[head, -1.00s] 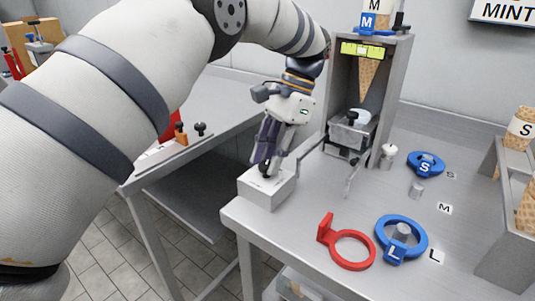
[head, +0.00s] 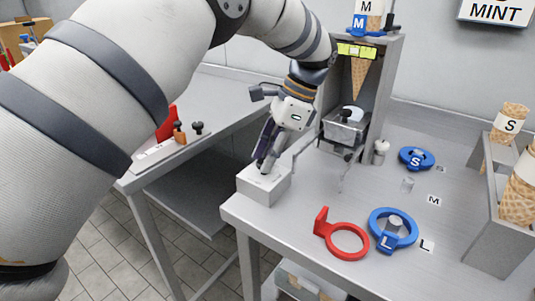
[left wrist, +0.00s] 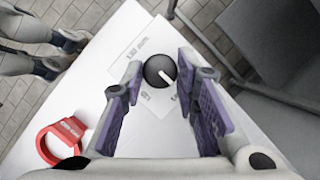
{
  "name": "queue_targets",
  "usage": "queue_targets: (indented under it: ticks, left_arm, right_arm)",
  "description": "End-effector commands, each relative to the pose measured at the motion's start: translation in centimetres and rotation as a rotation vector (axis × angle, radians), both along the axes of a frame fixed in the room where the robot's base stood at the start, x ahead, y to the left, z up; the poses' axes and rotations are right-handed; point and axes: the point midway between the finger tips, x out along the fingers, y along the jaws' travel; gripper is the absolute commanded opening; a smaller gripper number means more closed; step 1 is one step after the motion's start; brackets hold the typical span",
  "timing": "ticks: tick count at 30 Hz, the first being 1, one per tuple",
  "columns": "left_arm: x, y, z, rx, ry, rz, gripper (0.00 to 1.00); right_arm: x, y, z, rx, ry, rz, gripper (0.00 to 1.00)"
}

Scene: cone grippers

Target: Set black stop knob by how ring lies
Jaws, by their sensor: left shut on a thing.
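My left gripper (head: 262,165) points down at a white box (head: 264,187) on the bench's front left corner. It is shut on the round black knob (left wrist: 160,70) on the box top. The knob's white pointer line slants to the lower right in the left wrist view. Printing on the box top is too small to read surely. The knob is mostly hidden by the fingers in the head view. A red ring (head: 348,256) lies flat on the bench right of the box, its tab standing up at the left.
A blue ring marked L (head: 376,218) surrounds a metal post; a blue S ring (head: 414,157) lies farther back. A grey stand (head: 390,80) holds a cone behind the box. A cone rack (head: 492,245) stands at right. A side bench (head: 225,100) is at left.

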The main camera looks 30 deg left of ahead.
Motion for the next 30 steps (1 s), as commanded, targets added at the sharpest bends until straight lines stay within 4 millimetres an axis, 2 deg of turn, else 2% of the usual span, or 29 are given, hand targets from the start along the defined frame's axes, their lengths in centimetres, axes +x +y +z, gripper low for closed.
queue_targets:
  ticks: [8, 9, 11, 19, 22, 26, 30]
  left_arm:
    - [-0.1, -0.1, -0.3, -0.003, 0.008, 0.0, 0.0]
    - [-0.1, -0.1, -0.3, -0.003, 0.008, 0.0, 0.34]
    - [-0.1, -0.1, -0.3, -0.002, 0.007, 0.0, 0.48]
    - [0.0, 0.0, -0.1, -0.001, 0.003, 0.001, 0.48]
    - [0.3, -0.2, 0.6, -0.002, -0.001, 0.0, 0.48]
    - [1.1, -1.2, 3.4, -0.001, -0.005, 0.001, 0.48]
    - [2.1, -2.4, 7.1, 0.0, -0.003, 0.0, 0.48]
  right_arm:
    - [-0.1, 0.0, -0.1, 0.0, 0.003, 0.0, 0.4]
    - [-0.1, 0.0, -0.1, 0.0, 0.003, 0.0, 0.4]
    - [-0.1, 0.0, -0.1, 0.0, 0.003, 0.0, 0.4]
    - [0.0, 0.0, 0.0, 0.0, 0.001, 0.0, 0.4]
    - [0.0, 0.0, 0.0, 0.0, 0.001, 0.0, 0.4]
    - [0.0, 0.0, 0.0, 0.0, 0.001, 0.0, 0.4]
    - [0.0, 0.0, 0.0, 0.0, 0.0, 0.0, 0.4]
